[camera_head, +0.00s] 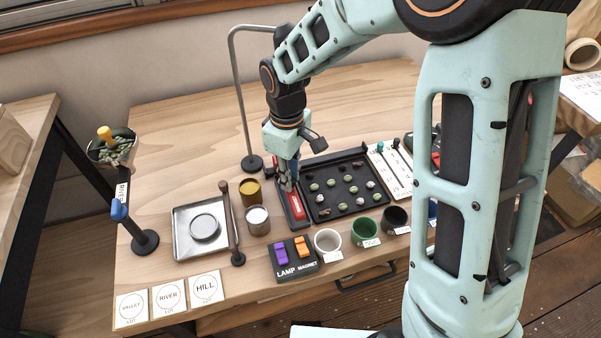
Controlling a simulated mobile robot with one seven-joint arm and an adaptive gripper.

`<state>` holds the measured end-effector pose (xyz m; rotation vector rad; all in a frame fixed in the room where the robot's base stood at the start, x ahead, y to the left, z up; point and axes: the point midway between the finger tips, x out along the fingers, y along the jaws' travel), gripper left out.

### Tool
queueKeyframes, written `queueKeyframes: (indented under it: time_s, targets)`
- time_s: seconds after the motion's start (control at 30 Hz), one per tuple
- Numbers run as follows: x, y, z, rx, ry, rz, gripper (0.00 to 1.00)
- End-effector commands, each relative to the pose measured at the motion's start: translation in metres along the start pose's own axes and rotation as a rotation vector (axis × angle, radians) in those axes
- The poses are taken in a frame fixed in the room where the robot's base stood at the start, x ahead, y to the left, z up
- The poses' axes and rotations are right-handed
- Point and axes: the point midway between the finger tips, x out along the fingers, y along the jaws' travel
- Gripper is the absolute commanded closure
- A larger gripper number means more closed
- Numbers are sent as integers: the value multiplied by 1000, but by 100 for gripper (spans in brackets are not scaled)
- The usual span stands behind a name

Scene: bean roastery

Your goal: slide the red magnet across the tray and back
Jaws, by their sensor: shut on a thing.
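The red magnet (294,204) is a long red block at the left side of the black tray (326,222), in a narrow strip beside the main compartment. My gripper (288,184) points down over the magnet and is shut on its far part. The near end of the magnet shows clear of the fingers. The tray's main compartment holds several pale green, white and brown beans. My gripper hides the far left corner of the tray and part of the magnet.
A black box with purple and orange switches (294,257), labelled LAMP and MAGNET, stands in front. White (328,244), green (365,231) and dark (395,219) cups line the tray's near side. Two tins (257,220) stand close at left.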

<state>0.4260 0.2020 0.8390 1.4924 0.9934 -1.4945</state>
Motion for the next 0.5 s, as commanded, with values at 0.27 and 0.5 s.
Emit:
queueKeyframes:
  time_s: [0.27,0.5]
  targets:
    - [-1,-4,-5,-4,6,-4,100]
    - [-1,-4,-4,-4,5,-3,66]
